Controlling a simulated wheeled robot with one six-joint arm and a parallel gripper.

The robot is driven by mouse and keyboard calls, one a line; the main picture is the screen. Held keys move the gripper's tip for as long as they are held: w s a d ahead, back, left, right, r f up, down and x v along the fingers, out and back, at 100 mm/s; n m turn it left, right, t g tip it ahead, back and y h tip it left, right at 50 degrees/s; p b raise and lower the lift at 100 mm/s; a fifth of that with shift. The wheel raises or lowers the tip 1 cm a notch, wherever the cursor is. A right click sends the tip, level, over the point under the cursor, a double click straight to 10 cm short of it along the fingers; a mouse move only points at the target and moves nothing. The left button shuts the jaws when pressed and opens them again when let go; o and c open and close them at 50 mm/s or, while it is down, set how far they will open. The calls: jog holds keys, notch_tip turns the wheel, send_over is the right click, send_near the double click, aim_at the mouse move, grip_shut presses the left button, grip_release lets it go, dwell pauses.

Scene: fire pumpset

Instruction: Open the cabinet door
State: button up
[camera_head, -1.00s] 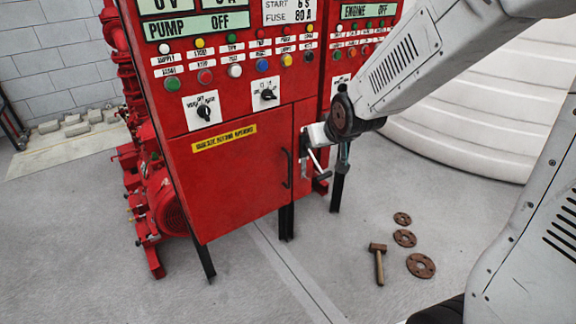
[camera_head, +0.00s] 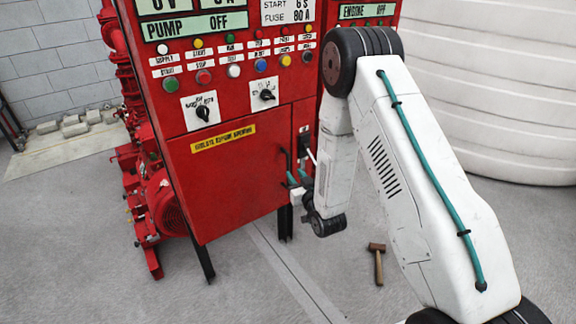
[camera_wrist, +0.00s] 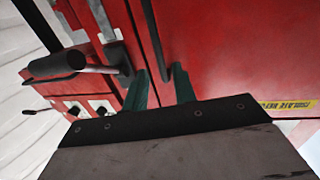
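The red cabinet door (camera_head: 240,185) has a yellow label strip and looks closed in the head view. Its slim black handle (camera_head: 284,158) stands near the door's right edge. My gripper (camera_head: 297,178) is at the lower part of the handle, partly hidden by my wrist. In the wrist view, my two green fingers (camera_wrist: 160,88) are apart, with dark handle metal (camera_wrist: 167,75) near and between them. The door surface (camera_wrist: 235,50) fills the right of that view. I cannot tell whether either finger touches the handle.
A lever with a black grip (camera_wrist: 56,65) projects close beside my gripper. Knobs and buttons sit on the panel above the door. A hammer (camera_head: 377,262) lies on the floor. A white tank (camera_head: 490,80) stands at the right. Floor before the door is clear.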

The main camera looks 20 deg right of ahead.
aim_at(288, 165)
jog(key=w, duration=0.6)
jog(key=shift+w+a, duration=0.4)
grip_shut()
